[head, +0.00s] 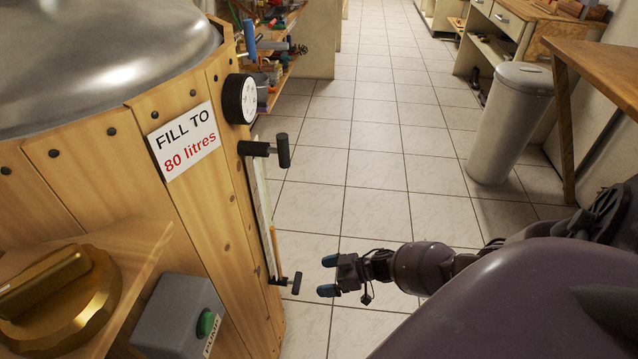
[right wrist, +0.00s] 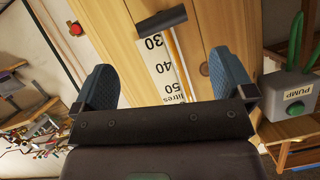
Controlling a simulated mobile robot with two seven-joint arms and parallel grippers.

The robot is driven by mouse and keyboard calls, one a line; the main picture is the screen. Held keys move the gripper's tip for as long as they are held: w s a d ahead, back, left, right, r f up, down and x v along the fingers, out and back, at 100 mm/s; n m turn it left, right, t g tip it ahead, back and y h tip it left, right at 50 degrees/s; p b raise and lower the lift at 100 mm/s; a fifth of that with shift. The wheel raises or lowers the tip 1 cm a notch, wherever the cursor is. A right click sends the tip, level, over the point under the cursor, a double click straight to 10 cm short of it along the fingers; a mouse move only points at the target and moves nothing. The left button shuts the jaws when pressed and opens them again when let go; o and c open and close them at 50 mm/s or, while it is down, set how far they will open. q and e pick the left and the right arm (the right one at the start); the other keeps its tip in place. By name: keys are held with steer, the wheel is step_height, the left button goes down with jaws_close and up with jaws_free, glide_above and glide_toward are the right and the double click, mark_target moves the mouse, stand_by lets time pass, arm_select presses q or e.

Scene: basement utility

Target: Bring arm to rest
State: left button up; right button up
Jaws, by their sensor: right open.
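My right gripper (head: 328,276) is open and empty in the head view, with its blue fingertips pointing left toward the wooden tank (head: 200,190). It is a short way right of the lower black handle (head: 285,282) of the sight gauge (head: 264,215), with floor showing between them. In the right wrist view the open fingers (right wrist: 162,85) frame the gauge scale (right wrist: 160,62), where 30 and 50 can be read. A black handle (right wrist: 160,22) shows above the scale there. My left gripper is not in view.
The tank carries a "FILL TO 80 litres" sign (head: 184,141), a dial (head: 239,99) and an upper black handle (head: 270,149). A grey pump box (head: 178,312) with a green button and a brass valve (head: 55,300) are at lower left. A bin (head: 508,120) stands right; tiled floor lies clear between.

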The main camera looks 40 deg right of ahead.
stand_by(0.7)
steer(key=w+a+r+t+h, duration=0.1)
steer(key=a+r, duration=0.1)
steer(key=w+a+r+n+t+h, duration=0.1)
steer(key=a+r+h, duration=0.1)
steer(key=a+r, duration=0.1)
steer(key=w+a+r+t+h+p, duration=0.1)
steer(key=w+a+r, duration=0.1)
steer(key=shift+w+a+r+n+h, duration=0.1)
steer(key=shift+a+r+n+h, duration=0.25)
steer(key=shift+r+n+h, duration=0.05)
steer(key=s+a+r+m+h+p, duration=0.2)
steer(key=s+r+m+h+p, duration=0.3)
steer(key=s+r, duration=0.9)
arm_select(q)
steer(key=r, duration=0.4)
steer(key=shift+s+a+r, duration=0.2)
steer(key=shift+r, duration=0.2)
arm_select(e)
steer(key=s+d+f+m+g, duration=0.1)
steer(key=s+f+m, duration=0.1)
steer(key=s, duration=0.8)
steer(key=shift+s+d+f, duration=0.2)
steer(key=shift+d+f, duration=0.15)
steer(key=shift+f, duration=0.2)
